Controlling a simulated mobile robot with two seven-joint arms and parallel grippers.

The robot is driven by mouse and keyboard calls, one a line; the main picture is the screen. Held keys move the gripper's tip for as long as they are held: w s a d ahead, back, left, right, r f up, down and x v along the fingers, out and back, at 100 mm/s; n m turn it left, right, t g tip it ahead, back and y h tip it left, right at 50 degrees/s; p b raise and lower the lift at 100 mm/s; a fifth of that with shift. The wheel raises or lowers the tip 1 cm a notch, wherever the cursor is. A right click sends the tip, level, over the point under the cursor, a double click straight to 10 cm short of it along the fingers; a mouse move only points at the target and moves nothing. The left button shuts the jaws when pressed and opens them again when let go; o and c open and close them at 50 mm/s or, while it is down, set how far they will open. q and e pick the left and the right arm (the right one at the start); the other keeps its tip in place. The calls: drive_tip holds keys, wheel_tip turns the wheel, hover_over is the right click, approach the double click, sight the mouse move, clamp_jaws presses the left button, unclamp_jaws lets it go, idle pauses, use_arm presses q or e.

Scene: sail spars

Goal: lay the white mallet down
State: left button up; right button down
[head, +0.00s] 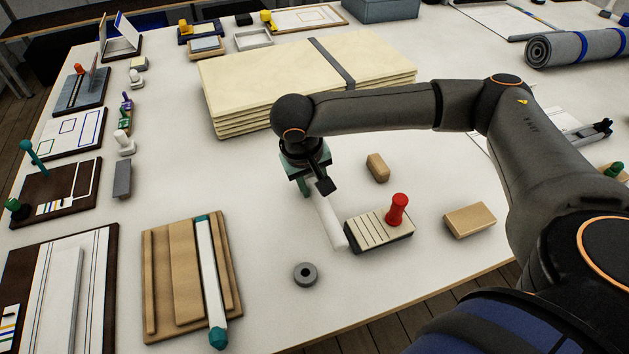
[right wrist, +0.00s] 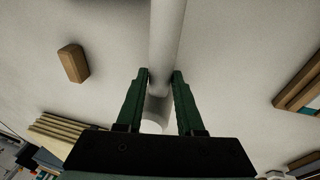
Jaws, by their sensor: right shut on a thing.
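The white mallet (head: 329,221) shows as a plain white cylinder slanting from under my right gripper (head: 305,186) toward the front of the table. In the right wrist view the mallet (right wrist: 167,35) runs between the two green fingers of the right gripper (right wrist: 160,82), which is shut on it. Its near end shows below the fingertips there. The upper end is partly hidden by the gripper in the head view. I cannot tell whether the mallet touches the white table (head: 262,215). My left gripper is not in view.
A ribbed cream block (head: 378,230) with a red peg (head: 397,209) stands just right of the mallet. A grey ring (head: 305,274) lies in front, and wooden blocks (head: 377,167) (head: 470,220) lie to the right. Stacked cream sheets (head: 300,75) lie behind.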

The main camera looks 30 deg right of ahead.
drive_tip(key=shift+f, duration=0.55)
idle(0.4)
drive_tip(key=shift+c, duration=2.2)
unclamp_jaws()
drive_tip(key=p+v, duration=0.1)
drive_tip(key=v, duration=1.1)
drive_tip(key=shift+r, duration=0.25)
drive_tip(key=shift+a, duration=0.1)
